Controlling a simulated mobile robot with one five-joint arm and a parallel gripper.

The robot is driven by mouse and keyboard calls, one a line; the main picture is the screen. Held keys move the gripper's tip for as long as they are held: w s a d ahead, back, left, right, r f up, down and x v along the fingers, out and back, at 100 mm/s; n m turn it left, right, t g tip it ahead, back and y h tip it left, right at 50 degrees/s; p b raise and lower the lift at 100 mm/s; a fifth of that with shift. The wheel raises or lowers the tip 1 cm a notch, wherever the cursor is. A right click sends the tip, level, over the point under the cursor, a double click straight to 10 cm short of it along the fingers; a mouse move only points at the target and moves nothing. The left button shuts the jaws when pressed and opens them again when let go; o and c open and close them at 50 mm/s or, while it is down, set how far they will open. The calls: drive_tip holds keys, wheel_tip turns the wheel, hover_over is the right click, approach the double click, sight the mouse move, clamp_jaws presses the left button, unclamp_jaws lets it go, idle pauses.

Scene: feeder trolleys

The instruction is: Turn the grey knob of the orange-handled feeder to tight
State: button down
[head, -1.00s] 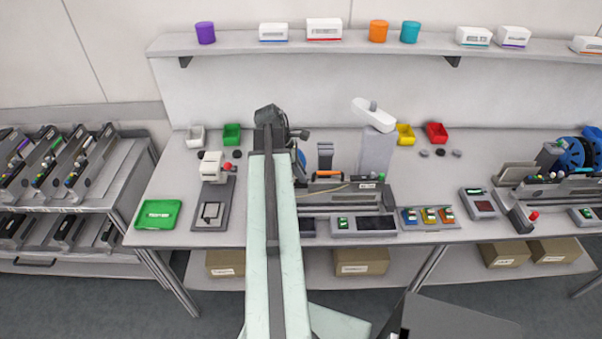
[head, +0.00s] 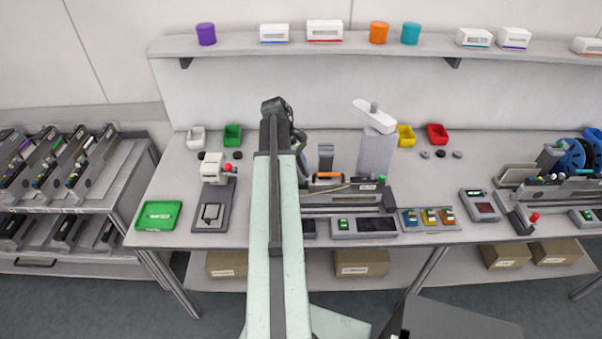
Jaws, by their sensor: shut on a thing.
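The orange-handled feeder (head: 345,188) lies on the workbench in the middle of the head view, with its orange handle (head: 327,175) on top toward its left end. A green knob or lamp (head: 382,179) shows at its right end. My gripper (head: 301,153) is at the feeder's left end, partly behind my arm. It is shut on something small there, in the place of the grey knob. The knob itself is hidden by my gripper and wrist, so its turn position cannot be seen.
A grey post with a white top (head: 376,150) stands behind the feeder. A microscope-like device (head: 212,190) and a green tray (head: 158,215) are to the left. A tray of small colored items (head: 429,219) lies to the right. A shelf (head: 350,45) runs above the bench.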

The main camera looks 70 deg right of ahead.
drive_tip(key=shift+m+y, duration=0.7)
drive_tip(key=shift+m, duration=0.8)
drive_tip(key=c, duration=1.3)
unclamp_jaws()
drive_tip(key=shift+r, duration=0.15)
drive_tip(key=p+v, duration=0.7)
drive_tip(key=shift+d+r, duration=0.15)
drive_tip(key=shift+r, duration=0.25)
